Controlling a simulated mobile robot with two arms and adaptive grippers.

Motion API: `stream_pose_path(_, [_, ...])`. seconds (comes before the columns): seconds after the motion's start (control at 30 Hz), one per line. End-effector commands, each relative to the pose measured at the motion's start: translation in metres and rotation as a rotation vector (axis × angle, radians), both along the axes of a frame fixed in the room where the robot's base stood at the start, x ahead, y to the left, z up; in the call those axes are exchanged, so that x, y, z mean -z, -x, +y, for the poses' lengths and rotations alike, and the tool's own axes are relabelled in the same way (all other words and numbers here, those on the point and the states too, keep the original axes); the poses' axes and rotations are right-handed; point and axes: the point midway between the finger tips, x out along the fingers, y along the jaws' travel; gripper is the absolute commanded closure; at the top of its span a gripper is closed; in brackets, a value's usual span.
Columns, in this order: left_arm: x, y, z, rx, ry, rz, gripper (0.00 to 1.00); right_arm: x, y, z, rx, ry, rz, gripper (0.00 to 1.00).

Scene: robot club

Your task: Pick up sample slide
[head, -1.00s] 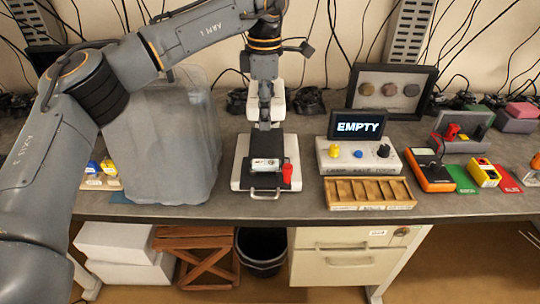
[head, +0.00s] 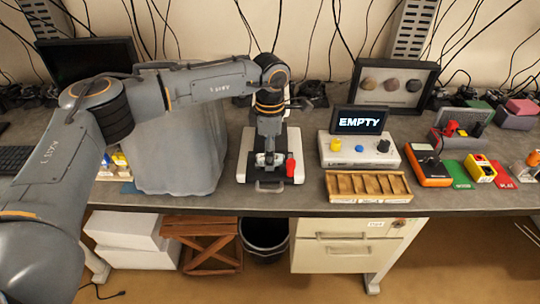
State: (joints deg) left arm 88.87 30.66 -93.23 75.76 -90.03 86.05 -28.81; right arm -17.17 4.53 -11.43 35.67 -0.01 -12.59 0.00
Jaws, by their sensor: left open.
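My left gripper (head: 268,160) points down over the dark stage of a white microscope-like stand (head: 245,166). It is open, with its fingertips low at the stage. The sample slide, pale and flat on that stage a second ago, is now mostly or wholly hidden behind the gripper. I cannot tell whether the fingers touch it. A red part (head: 290,166) stands at the right side of the stage, close beside the gripper. My right gripper is not in view.
Right of the stand are a wooden compartment tray (head: 367,197), a control box (head: 358,160) with a display (head: 358,121) reading EMPTY, and an orange meter (head: 428,166). A grey covered bulk (head: 175,160) stands to the left. The bench's front edge is close.

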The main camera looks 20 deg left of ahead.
Motion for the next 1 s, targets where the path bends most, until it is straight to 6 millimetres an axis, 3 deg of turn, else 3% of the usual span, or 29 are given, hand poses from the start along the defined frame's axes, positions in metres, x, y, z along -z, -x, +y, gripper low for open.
stream_pose_path(0.17, [0.000,0.000,0.000,0.001,0.000,0.000,0.47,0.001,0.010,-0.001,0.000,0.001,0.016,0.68])
stream_pose_path(0.43, [0.000,0.000,0.000,0.001,0.000,0.000,1.00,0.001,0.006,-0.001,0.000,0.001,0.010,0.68])
stream_pose_path(0.77, [-0.002,0.000,0.000,0.000,0.000,0.000,1.00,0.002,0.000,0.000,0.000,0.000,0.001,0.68])
stream_pose_path(1.0, [-0.024,-0.001,0.000,0.000,0.001,-0.002,1.00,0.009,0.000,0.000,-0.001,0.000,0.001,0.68])
